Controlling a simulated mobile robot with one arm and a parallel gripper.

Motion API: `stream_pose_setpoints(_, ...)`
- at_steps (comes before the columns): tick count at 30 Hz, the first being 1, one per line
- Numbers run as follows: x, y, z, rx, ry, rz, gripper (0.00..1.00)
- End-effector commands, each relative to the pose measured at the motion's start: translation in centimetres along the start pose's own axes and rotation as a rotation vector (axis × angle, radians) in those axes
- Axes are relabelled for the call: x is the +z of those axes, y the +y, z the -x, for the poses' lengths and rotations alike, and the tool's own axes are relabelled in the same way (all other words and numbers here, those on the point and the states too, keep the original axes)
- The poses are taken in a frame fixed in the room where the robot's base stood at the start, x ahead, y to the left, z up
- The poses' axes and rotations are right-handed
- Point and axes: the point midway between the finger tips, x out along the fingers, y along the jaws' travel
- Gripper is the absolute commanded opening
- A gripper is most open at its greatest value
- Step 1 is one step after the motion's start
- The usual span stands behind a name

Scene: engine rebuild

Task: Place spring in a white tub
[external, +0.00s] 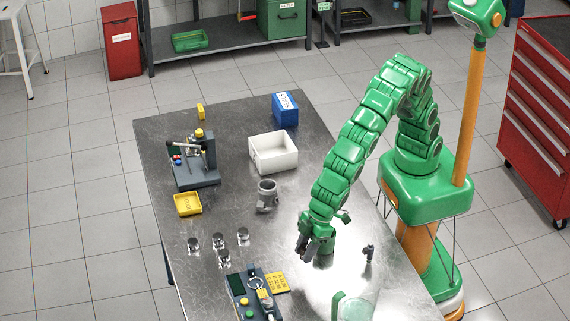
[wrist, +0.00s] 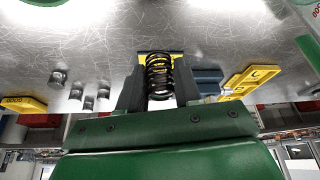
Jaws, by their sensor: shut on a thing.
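The spring (wrist: 159,76) is a dark coil with yellow marks, seen in the wrist view between the two grey fingers of my gripper (wrist: 158,88). My gripper is shut on it. In the external view my gripper (external: 309,247) hangs over the right part of the metal table, and the spring cannot be made out there. The white tub (external: 284,163) is an open box on the table, farther back than my gripper and a little to its left. It stands apart from the gripper. I cannot make the tub out in the wrist view.
A grey cylindrical part (external: 267,196) stands between my gripper and the tub, slightly left. A blue bin (external: 285,108) is behind the tub. A bench fixture (external: 196,172), yellow tray (external: 187,204) and several pistons (external: 222,259) are left. A small dark part (external: 369,253) stands right.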

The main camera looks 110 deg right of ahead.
Motion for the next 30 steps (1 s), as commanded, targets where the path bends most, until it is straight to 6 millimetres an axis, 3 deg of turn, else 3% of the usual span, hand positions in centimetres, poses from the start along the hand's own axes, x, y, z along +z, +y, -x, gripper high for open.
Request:
stream_pose_setpoints(5,0.8,0.7,2.9,0.0,0.003,-0.001,0.0)
stream_pose_setpoints(18,4.8,2.6,7.2,0.0,0.001,0.0,0.0)
stream_pose_setpoints(30,6.8,3.6,9.2,0.001,-0.001,-0.001,0.0)
